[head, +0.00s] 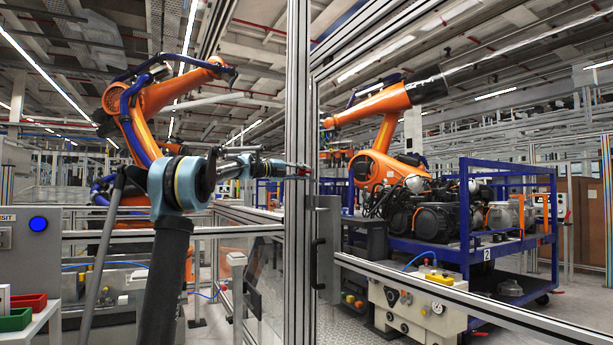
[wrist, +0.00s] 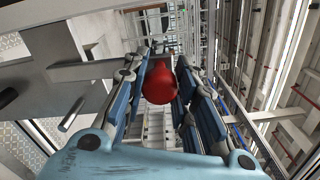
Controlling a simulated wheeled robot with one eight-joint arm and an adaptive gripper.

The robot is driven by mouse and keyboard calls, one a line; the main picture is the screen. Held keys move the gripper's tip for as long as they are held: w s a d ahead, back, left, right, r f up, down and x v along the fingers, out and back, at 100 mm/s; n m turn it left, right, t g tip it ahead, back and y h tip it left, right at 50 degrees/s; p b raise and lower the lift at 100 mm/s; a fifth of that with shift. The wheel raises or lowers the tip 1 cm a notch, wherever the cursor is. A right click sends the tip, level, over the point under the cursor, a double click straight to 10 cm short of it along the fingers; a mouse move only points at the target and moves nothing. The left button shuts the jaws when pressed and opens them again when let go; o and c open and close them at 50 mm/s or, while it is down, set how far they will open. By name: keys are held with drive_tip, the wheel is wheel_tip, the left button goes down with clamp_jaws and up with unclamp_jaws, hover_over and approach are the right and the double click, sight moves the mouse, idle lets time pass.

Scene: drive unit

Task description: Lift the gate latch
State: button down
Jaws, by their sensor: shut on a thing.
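The gate latch shows as a red knob (wrist: 160,84) between my fingers in the wrist view. In the head view only a small red bit of the knob (head: 302,170) shows, beside the upright aluminium gate post (head: 298,110). My gripper (wrist: 162,70) is shut on the red knob, with a blue-padded finger on each side. In the head view my gripper (head: 285,168) reaches in from the left at the post. The fingers and post hide most of the latch there, so its exact position is hard to tell.
A grey box (head: 323,235) with a dark pull handle (head: 316,263) is on the gate below. A blue cart (head: 475,245) carrying a drive unit stands beyond the fence. Orange robots stand behind. A table with red and green bins (head: 25,305) is at the lower left.

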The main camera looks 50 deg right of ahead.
idle(0.3)
drive_tip(key=c, duration=1.3)
unclamp_jaws()
drive_tip(key=shift+w+f, duration=0.1)
drive_tip(key=shift+w, duration=0.05)
drive_tip(key=v, duration=1.2)
